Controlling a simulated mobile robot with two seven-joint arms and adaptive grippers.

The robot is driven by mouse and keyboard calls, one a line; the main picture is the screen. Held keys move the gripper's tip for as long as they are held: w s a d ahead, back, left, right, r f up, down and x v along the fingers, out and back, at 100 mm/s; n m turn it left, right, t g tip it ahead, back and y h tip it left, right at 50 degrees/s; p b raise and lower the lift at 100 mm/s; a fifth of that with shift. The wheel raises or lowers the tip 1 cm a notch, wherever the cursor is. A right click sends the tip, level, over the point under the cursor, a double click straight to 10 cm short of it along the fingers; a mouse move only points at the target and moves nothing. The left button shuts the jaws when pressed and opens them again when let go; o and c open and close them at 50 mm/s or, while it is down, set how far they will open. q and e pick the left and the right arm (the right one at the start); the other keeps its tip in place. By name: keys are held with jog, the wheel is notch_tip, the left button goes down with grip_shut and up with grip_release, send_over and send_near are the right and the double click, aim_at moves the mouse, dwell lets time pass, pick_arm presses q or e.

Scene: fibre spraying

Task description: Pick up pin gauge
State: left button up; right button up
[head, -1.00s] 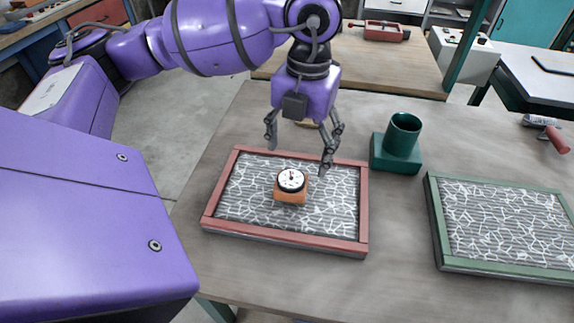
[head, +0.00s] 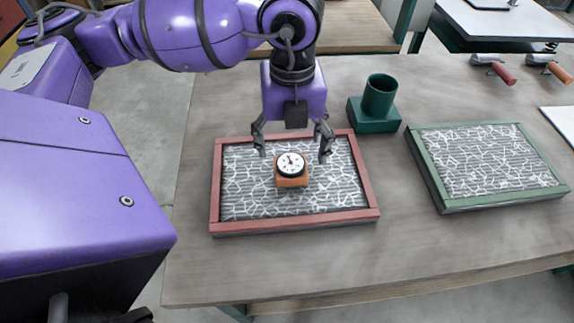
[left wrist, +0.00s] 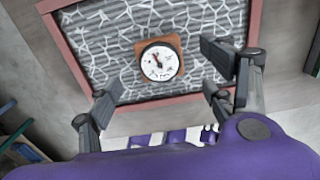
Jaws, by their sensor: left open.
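The pin gauge (head: 291,168) is a round white dial with a dark rim on an orange block. It sits on the fibre-covered panel of the red-framed tray (head: 345,217), near the middle. My left gripper (head: 292,155) is open, its two fingers pointing down above and just behind the gauge, with one on either side. In the left wrist view the gauge (left wrist: 161,62) shows beyond the open fingers (left wrist: 160,82), between them and apart from them. My right gripper is not in view.
A green cup-shaped holder on a block (head: 376,110) stands right of the red tray. A green-framed tray (head: 449,207) with a similar fibre panel lies further right. Two tools with red (head: 503,73) and orange (head: 558,72) handles lie at the back right. The table front is clear.

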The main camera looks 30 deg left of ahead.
aim_at(291, 162)
pick_arm(q)
notch_tip(291, 162, down, 7)
jog(key=shift+f, duration=0.1)
jog(key=c, duration=1.6)
jog(key=shift+o, duration=0.2)
jog(key=shift+r, duration=0.6)
notch_tip(291, 162, up, 2)
jog(key=shift+d+r, duration=0.15)
jog(key=shift+r, duration=0.1)
jog(key=s+d+r+p, duration=0.1)
jog(key=s+d+r, duration=0.7)
jog(key=d, duration=0.3)
jog(key=shift+r, duration=0.7)
